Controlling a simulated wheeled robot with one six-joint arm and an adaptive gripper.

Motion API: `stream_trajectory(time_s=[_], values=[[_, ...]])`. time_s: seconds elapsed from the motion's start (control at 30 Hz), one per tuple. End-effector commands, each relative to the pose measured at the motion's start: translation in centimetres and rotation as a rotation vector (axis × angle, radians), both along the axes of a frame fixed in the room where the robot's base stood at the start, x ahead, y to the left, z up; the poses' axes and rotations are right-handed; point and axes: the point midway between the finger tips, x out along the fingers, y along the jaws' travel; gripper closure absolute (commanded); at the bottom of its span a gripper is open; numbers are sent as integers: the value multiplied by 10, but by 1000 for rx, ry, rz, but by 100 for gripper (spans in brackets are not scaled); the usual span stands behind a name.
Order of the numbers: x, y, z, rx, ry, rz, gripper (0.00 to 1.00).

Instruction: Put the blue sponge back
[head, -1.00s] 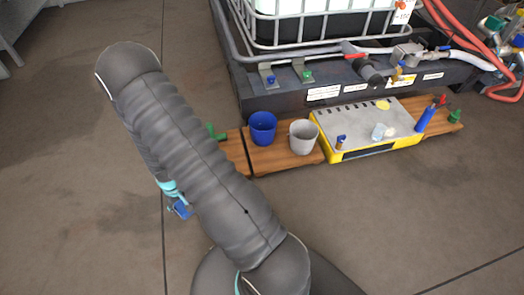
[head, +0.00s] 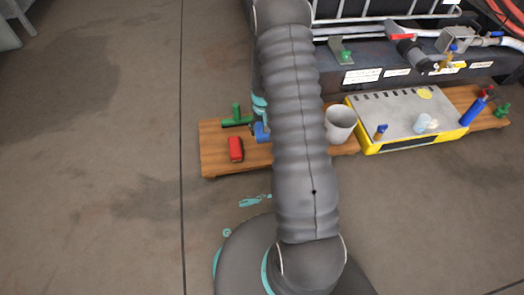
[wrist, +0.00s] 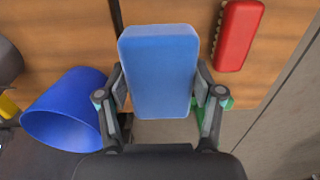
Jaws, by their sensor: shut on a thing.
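The blue sponge (wrist: 158,60) is a rounded block held upright between the two fingers of my gripper (wrist: 160,82) in the wrist view. The gripper is shut on its sides. In the head view a small blue patch of what seems to be the sponge (head: 262,131) shows at the left edge of my arm, over the wooden board (head: 213,162). The arm hides most of the gripper there. In the wrist view the sponge covers part of the board behind it.
A red block (head: 236,149) and a green fitting (head: 237,117) are on the board's left part. A blue cup (wrist: 65,112) shows left in the wrist view. A grey cup (head: 340,122) and a yellow-grey unit (head: 395,118) stand to the right. Bare board lies around the red block.

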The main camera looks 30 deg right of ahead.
Motion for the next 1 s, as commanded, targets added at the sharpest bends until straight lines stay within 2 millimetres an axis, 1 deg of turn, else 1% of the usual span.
stream_trajectory(time_s=[0.03, 0.23, 0.3, 0.53, 0.7, 0.8, 1.0], values=[[-1, -1, -10, 1, 4, -3, 61], [0, 0, -43, 1, 4, 0, 61], [0, 0, -51, 1, 3, 0, 61], [0, 1, -67, 1, 2, 2, 61], [0, 2, -90, 1, 3, 2, 61], [1, 2, -96, 0, 1, 3, 61], [1, 2, -95, 0, 1, 3, 61]])
